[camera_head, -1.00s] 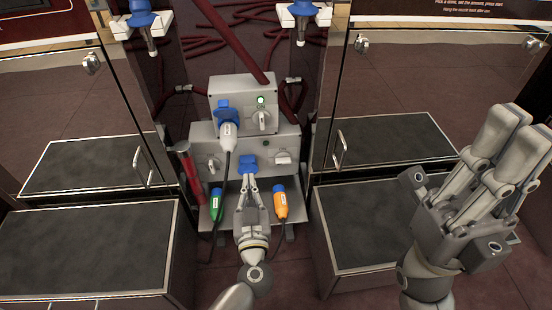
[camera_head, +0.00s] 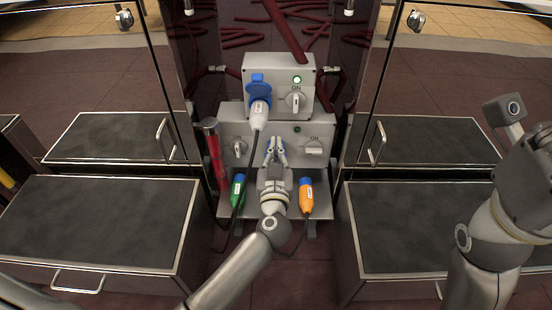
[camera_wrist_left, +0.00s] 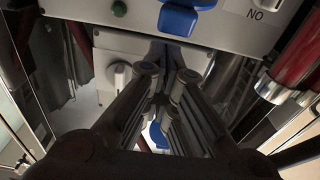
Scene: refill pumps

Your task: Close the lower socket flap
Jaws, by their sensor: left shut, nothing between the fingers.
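The lower socket is on the front of the lower grey box (camera_head: 258,109), with its blue flap mostly hidden behind my fingers in the head view. My left gripper (camera_head: 275,147) is shut and empty, its fingertips right at the flap. The left wrist view is upside down. There, the blue flap (camera_wrist_left: 180,18) appears raised from the socket, near my left fingertips (camera_wrist_left: 165,74). I cannot tell whether they touch.
The upper grey box (camera_head: 277,70) holds a blue socket with a white-and-blue plug (camera_head: 259,98) and cable. Rotary switches flank the lower socket. A red cylinder (camera_head: 213,150) stands left. Cabinets close in both sides.

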